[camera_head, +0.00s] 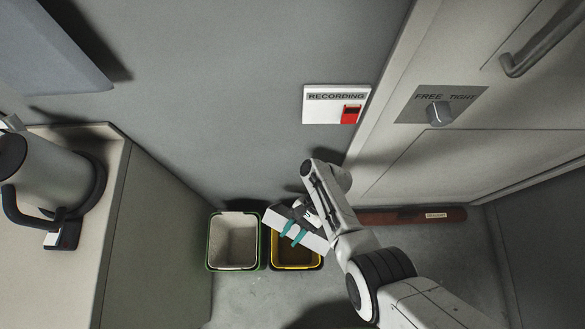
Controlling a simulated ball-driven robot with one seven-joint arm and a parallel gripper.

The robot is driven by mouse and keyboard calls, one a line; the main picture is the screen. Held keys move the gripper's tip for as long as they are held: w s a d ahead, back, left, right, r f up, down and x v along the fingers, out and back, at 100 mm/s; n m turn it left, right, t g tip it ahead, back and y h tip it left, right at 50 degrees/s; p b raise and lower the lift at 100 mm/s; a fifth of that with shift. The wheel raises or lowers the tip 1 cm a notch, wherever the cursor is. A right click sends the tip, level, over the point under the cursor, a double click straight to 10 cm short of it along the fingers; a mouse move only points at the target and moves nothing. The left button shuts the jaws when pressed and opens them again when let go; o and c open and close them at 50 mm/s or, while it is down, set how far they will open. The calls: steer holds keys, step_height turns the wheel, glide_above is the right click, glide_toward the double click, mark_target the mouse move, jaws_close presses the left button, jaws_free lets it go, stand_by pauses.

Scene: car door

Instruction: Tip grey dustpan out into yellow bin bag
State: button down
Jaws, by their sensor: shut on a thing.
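The yellow bin (273,258) stands on the floor at the lower middle, with a yellow rim and a dark inside. Its bag cannot be made out apart from the bin. My gripper (293,232), with teal fingers, is shut on the light grey dustpan (316,242). The dustpan is over the yellow bin and slants down to the right, covering the back part of its opening. Whether anything lies in the dustpan cannot be told, and my arm hides part of it.
A green-rimmed bin (235,240) with a pale inside stands left of the yellow bin. A counter (150,200) with a grey kettle-like vessel (50,185) is at left. A red-brown draught strip (400,216) lies at the foot of the door (480,165). A "RECORDING" panel (320,110) is on the wall.

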steer(key=shift+r+t+h+p, duration=0.2)
steer(key=shift+t+h+p, duration=0.1)
steer(key=shift+t+p, duration=0.3)
steer(key=shift+s+r+t+h+p, duration=0.15)
steer(key=shift+r+t+h+p, duration=0.3)
steer(key=shift+p, duration=0.45)
steer(key=shift+f+b, duration=0.4)
steer(key=shift+r+n+t+h, duration=0.35)
steer(key=shift+t+h, duration=0.2)
steer(key=shift+t, duration=0.4)
steer(key=shift+r+t+h, duration=0.2)
steer(key=shift+t+h, duration=0.2)
steer(key=shift+t, duration=0.2)
steer(key=t+h, duration=0.1)
steer(key=r+t, duration=0.1)
steer(key=t, duration=0.1)
steer(key=shift+a+h, duration=0.1)
steer(key=shift+h, duration=0.3)
steer(key=shift+w+r+t+h, duration=0.15)
steer(key=shift+w+t+h, duration=0.1)
steer(key=shift+t+h, duration=0.25)
steer(key=shift+s+n, duration=0.1)
steer(key=shift+n, duration=0.15)
